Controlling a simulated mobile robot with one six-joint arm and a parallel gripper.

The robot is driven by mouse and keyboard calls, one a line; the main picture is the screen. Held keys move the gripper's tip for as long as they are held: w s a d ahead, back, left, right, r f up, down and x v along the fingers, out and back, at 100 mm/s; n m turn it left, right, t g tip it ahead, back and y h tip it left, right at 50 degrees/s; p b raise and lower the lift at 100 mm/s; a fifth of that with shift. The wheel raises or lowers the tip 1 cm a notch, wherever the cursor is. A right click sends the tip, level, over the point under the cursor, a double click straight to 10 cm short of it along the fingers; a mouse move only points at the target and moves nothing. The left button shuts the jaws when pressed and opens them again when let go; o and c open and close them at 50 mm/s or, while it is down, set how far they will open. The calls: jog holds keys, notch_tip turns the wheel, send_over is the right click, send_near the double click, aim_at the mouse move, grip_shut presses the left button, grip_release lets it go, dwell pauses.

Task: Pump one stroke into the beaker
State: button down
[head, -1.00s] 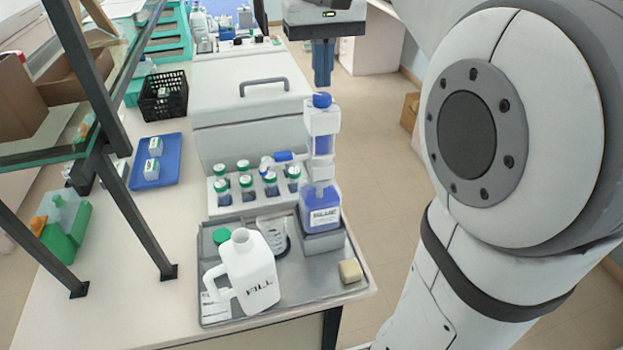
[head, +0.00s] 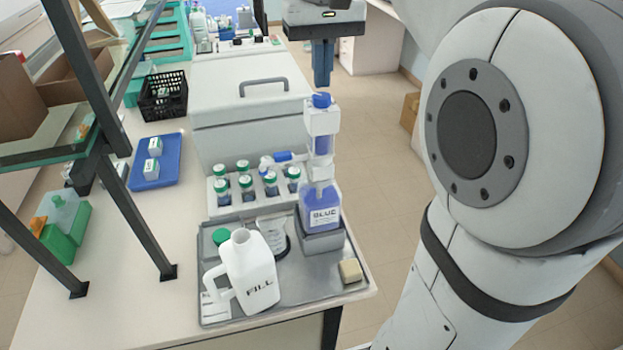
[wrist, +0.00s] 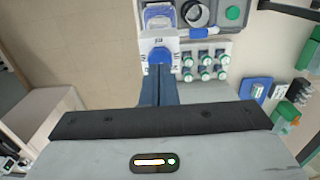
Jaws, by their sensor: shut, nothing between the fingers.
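A pump bottle labelled BLUE (head: 320,213) stands on a grey block on the tray, with a dispenser head and blue top cap (head: 321,100) above it. Its spout points left. The glass beaker (head: 276,236) stands on the tray below the spout, partly hidden behind the white jug. My gripper (head: 322,82) is shut and empty, fingers pointing down just above the cap. In the wrist view the fingertips (wrist: 160,70) overlap the cap's edge; contact cannot be told.
A white jug labelled FILL (head: 250,275) stands in front of the beaker on the grey tray (head: 310,285). A rack of green-capped bottles (head: 222,190) is behind. A large white box (head: 245,100) stands further back. Shelf posts are at left.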

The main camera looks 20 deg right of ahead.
aim_at(322, 96)
jog(key=shift+f, duration=0.2)
jog(key=shift+f+b, duration=1.1)
jog(key=shift+f, duration=0.5)
jog(key=shift+r+p, duration=1.8)
jog(key=shift+p, duration=0.05)
notch_tip(322, 96, up, 5)
jog(key=p, duration=0.5)
